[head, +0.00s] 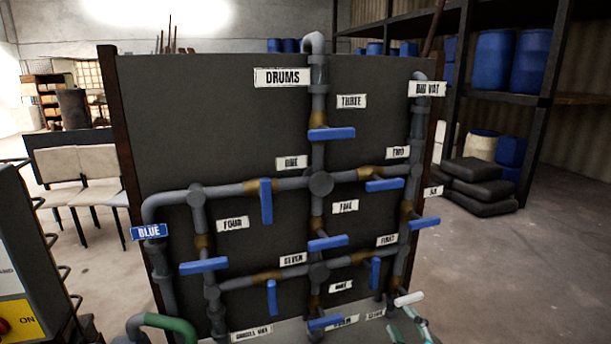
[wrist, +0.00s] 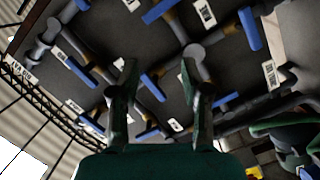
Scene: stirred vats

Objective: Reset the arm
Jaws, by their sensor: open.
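My gripper (wrist: 160,75) shows in the wrist view with its two dark green fingers spread apart and nothing between them. It faces the grey pipe board (head: 240,120), which looks tilted in that view. The fingertips overlap the pipes and blue handles in the picture; I see no clear contact. In the head view, teal finger-like parts show at the lower right edge, near a pale handle; I cannot tell for sure that they are my gripper. The rest of my arm is not clearly visible.
The board carries pipes with several blue valve handles (head: 331,134) and labels such as DRUMS (head: 283,77). A green pipe (head: 172,324) curves at the lower left. A cabinet (head: 30,265) stands left; shelves with blue drums (head: 530,60) stand right.

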